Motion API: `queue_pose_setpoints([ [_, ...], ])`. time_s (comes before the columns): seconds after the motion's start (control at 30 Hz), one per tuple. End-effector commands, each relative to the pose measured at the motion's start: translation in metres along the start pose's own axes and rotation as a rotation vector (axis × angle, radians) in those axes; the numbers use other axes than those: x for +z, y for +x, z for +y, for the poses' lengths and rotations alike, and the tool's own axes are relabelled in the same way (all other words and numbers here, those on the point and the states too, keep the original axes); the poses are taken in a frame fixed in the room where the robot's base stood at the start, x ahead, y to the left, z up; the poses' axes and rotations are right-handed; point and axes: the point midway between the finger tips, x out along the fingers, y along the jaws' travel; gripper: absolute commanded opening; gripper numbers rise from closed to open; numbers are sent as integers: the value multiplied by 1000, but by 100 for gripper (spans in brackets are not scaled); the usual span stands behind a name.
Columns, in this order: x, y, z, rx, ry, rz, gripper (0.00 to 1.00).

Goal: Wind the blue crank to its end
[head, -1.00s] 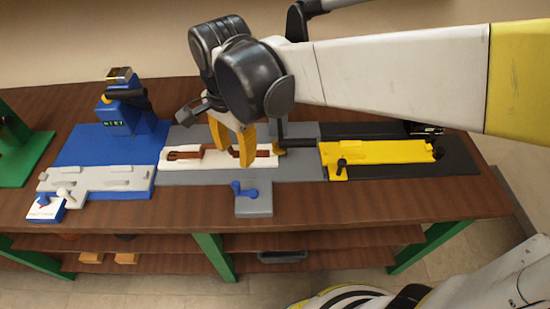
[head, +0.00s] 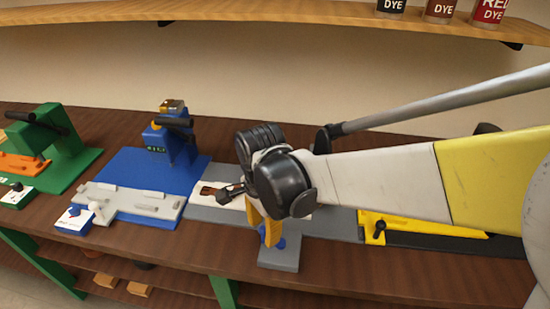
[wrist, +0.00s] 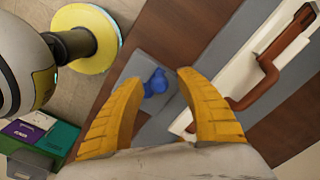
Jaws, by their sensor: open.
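The blue crank (wrist: 155,83) sits on a small grey block (wrist: 134,68) at the front edge of the bench. In the wrist view it shows ahead of and between the fingertips of my open, empty gripper (wrist: 157,78). In the head view, my gripper (head: 266,228) hangs over the same grey block (head: 278,256), and its yellow fingers partly hide the blue crank (head: 280,243). I cannot tell from these frames whether the fingers touch the crank.
A white fixture with a brown strap (head: 213,190) lies behind the crank. A blue station (head: 155,172) and a green one (head: 75,165) stand to the left. A yellow fixture (head: 400,224) lies to the right. A shelf with dye cans (head: 437,8) hangs above.

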Motion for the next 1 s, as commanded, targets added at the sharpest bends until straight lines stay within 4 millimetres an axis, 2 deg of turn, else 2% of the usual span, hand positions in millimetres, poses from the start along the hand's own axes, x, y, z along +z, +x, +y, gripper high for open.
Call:
queue_pose_setpoints([
  [0.17,0,0,0,0,0,0,43],
  [0.2,0,0,0,0,0,0,38],
  [0.33,0,-1,0,0,0,0,0],
  [0.67,0,-1,0,0,-19,0,0],
  [1.0,5,-2,7,0,-200,-4,0],
])
